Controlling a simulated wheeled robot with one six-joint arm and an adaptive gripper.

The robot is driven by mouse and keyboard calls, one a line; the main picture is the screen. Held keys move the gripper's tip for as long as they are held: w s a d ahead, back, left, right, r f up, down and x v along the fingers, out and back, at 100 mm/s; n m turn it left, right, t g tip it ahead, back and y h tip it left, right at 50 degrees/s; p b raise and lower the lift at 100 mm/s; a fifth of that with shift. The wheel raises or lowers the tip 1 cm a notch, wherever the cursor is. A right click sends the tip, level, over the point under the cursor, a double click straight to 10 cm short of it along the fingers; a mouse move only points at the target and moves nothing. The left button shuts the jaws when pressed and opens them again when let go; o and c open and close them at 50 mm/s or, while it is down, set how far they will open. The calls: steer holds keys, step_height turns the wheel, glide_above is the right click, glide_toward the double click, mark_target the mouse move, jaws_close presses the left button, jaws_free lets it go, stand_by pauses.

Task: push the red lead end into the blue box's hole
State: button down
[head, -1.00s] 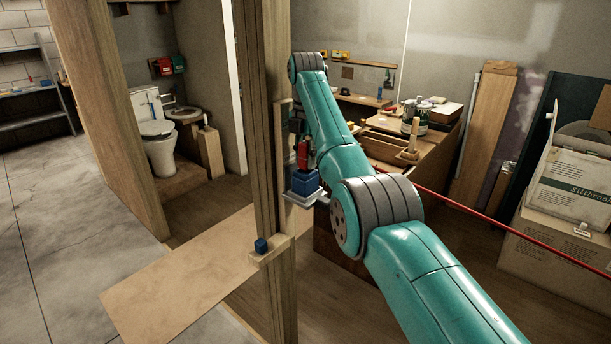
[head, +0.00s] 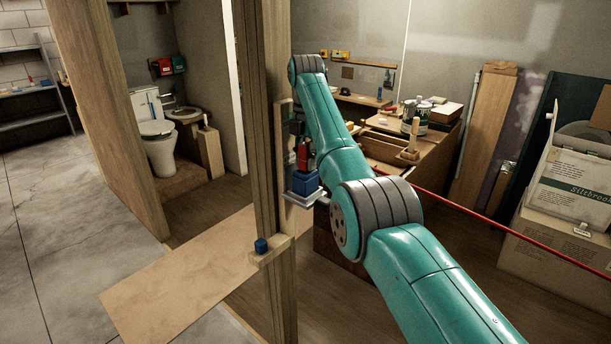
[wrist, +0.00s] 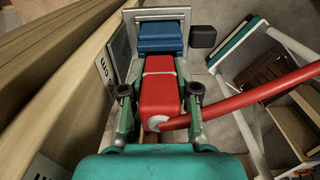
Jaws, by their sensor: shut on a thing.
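The blue box (head: 305,183) sits on a grey bracket beside the wooden post. It also shows at the top of the wrist view (wrist: 163,38), in front of a pale plate. My gripper (wrist: 158,92) is shut on the red lead end (wrist: 159,85), with one finger on each side. In the head view, the red lead end (head: 303,155) stands upright just above the blue box. Its far end meets or nearly meets the box's near face. The hole is hidden behind it, so I cannot tell if the tip is inside.
The wooden post (head: 276,190) stands close to the left of my gripper. The red lead (head: 462,212) runs off to the right across open space. A small blue piece (head: 261,246) sits on a wooden block lower on the post. A cluttered workbench (head: 440,150) stands behind.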

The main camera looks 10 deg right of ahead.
mark_target(306, 144)
steer(key=shift+f, duration=0.5)
stand_by(0.5)
steer(key=c, duration=0.8)
jaws_free()
steer(key=shift+r, duration=3.75)
